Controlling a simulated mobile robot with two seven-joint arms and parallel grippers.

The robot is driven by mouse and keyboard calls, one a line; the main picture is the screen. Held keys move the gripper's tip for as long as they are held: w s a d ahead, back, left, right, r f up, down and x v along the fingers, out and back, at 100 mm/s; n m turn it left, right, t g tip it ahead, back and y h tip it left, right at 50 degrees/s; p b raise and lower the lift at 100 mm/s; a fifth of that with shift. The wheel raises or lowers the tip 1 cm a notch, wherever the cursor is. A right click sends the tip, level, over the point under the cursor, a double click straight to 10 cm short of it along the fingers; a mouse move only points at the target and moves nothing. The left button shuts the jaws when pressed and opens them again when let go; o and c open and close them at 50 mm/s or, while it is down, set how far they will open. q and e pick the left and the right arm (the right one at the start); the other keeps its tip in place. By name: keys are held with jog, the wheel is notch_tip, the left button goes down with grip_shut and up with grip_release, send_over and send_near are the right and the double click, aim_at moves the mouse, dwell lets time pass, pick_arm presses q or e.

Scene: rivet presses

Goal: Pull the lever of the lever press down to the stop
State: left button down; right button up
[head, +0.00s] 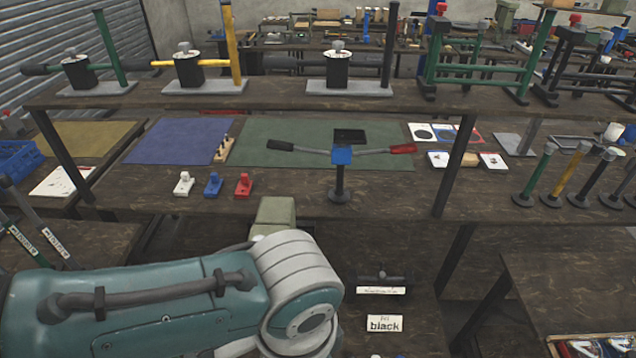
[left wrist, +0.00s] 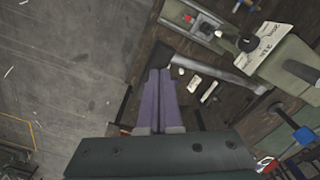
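The lever press shows in the left wrist view as a pale green body (left wrist: 285,62) at the upper right. Its grey lever (left wrist: 215,65) runs up and left to a dark grip (left wrist: 162,54). My left gripper (left wrist: 160,73) has two purple fingers lying side by side with almost no gap, so it looks shut. Its tips are at the dark grip; whether they touch it I cannot tell. In the head view a pale green block (head: 275,213), probably the press top, shows behind my left arm, which hides the rest. My right gripper is not in view.
A wooden bench (head: 420,200) holds a small blue-headed stand (head: 341,156) with a black and a red handle. White, blue and red small parts (head: 213,185) stand left of it. A raised shelf (head: 270,95) behind carries several presses. A label reading black (head: 385,323) lies lower right.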

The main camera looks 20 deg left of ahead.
pick_arm(q)
jog(key=w+r+p, duration=0.2)
jog(key=r+p, duration=0.2)
jog(key=r, duration=0.2)
jog(key=w+a+r+p, duration=0.1)
jog(key=w+r+p, duration=0.1)
jog(key=r+p, duration=0.3)
notch_tip(320, 180, up, 2)
jog(key=shift+w+a+r+p, duration=0.15)
jog(key=shift+w+r+p, duration=0.1)
jog(key=shift+p, duration=0.05)
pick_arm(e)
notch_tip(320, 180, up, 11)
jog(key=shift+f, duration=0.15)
